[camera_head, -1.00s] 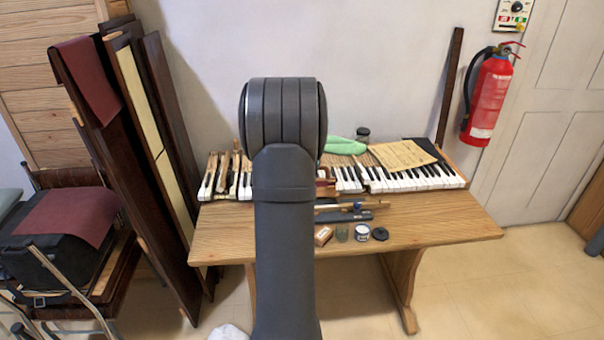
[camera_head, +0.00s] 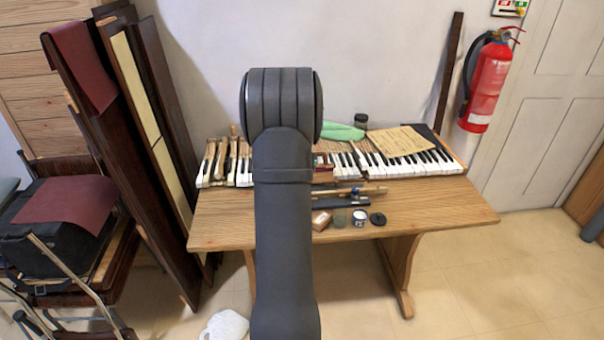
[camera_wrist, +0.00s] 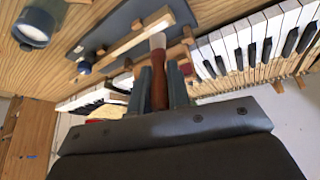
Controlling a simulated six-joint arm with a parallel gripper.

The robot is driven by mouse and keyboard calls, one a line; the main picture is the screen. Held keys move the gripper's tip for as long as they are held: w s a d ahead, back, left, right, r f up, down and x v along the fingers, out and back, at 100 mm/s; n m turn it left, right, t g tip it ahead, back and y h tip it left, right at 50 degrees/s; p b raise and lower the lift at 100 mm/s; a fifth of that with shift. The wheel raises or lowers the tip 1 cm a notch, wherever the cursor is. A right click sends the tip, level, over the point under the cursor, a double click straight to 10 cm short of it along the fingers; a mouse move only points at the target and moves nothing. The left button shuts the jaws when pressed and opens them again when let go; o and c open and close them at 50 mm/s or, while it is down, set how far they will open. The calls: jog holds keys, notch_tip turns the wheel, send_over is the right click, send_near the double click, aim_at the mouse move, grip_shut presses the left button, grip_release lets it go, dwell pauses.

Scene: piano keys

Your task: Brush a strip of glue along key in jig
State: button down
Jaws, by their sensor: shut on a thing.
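In the wrist view my gripper (camera_wrist: 160,82) is shut on a brush (camera_wrist: 159,95) with a red-brown handle. Its pale bristle end points away from the jaws, beside a long wooden key (camera_wrist: 132,42). I cannot tell whether the bristles touch it. The key lies along a dark grey jig plate (camera_wrist: 115,27), with a blue piece (camera_wrist: 84,67) at one end. In the head view the jig plate (camera_head: 328,203) lies near the table's middle. A small white-labelled jar (camera_head: 359,217), perhaps the glue, stands in front of it. My arm hides the gripper and brush in the head view.
The piano keyboard (camera_head: 430,163) runs along the table's back, with papers (camera_head: 398,141) and a green cloth (camera_head: 343,132) on it. A small box (camera_head: 321,220), a glass (camera_head: 339,219) and a black lid (camera_head: 378,219) stand near the jar. The table's right front (camera_head: 440,210) is clear.

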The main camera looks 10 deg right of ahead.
jog(key=shift+f, duration=0.9)
jog(key=d, duration=1.1)
jog(key=shift+d, duration=0.35)
dwell(0.7)
jog(key=shift+a, duration=0.1)
jog(key=shift+a, duration=5.75)
jog(key=shift+r, duration=0.1)
jog(key=shift+r, duration=2.95)
jog(key=shift+r, duration=1.5)
